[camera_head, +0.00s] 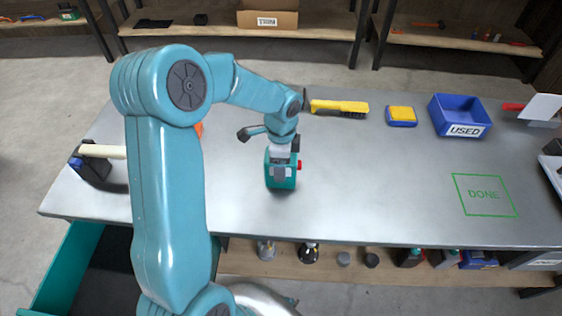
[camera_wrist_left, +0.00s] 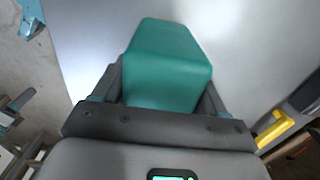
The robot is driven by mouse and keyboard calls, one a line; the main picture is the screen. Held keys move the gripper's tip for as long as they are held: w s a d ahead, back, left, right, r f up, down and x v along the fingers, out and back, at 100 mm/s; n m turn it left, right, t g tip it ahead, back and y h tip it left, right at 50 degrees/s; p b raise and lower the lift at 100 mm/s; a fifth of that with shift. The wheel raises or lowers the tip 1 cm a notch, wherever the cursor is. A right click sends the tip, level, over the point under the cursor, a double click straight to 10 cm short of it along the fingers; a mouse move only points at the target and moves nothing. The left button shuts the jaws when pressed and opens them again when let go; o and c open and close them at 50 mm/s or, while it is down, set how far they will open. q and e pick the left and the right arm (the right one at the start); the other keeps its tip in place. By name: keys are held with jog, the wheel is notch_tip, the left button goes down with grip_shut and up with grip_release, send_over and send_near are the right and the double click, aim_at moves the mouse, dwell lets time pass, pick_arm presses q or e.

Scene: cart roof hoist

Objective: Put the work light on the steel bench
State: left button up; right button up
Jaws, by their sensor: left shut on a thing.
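The work light (camera_head: 281,173) is a small teal box with a red knob on its right side, over the middle of the steel bench (camera_head: 365,205). My left gripper (camera_head: 282,152) reaches down from above and is shut on it. In the left wrist view the teal body of the work light (camera_wrist_left: 168,62) sits between the two dark fingers of my left gripper (camera_wrist_left: 160,95), with grey bench surface beyond. I cannot tell whether its base touches the bench top. My right gripper is not in view.
A yellow brush (camera_head: 338,107), a yellow-and-blue sponge (camera_head: 401,115) and a blue USED bin (camera_head: 460,115) stand along the back. A green DONE outline (camera_head: 485,195) marks the right. A pale-handled tool (camera_head: 100,150) lies left. A teal drawer (camera_head: 70,262) is open. The bench centre-right is clear.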

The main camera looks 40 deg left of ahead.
pick_arm(q)
jog(key=shift+f, duration=0.15)
jog(key=o, duration=1.2)
jog(key=shift+f, duration=0.1)
jog(key=shift+o, duration=0.2)
notch_tip(320, 180, up, 12)
jog(key=shift+r+p, duration=0.2)
jog(key=shift+p, duration=0.25)
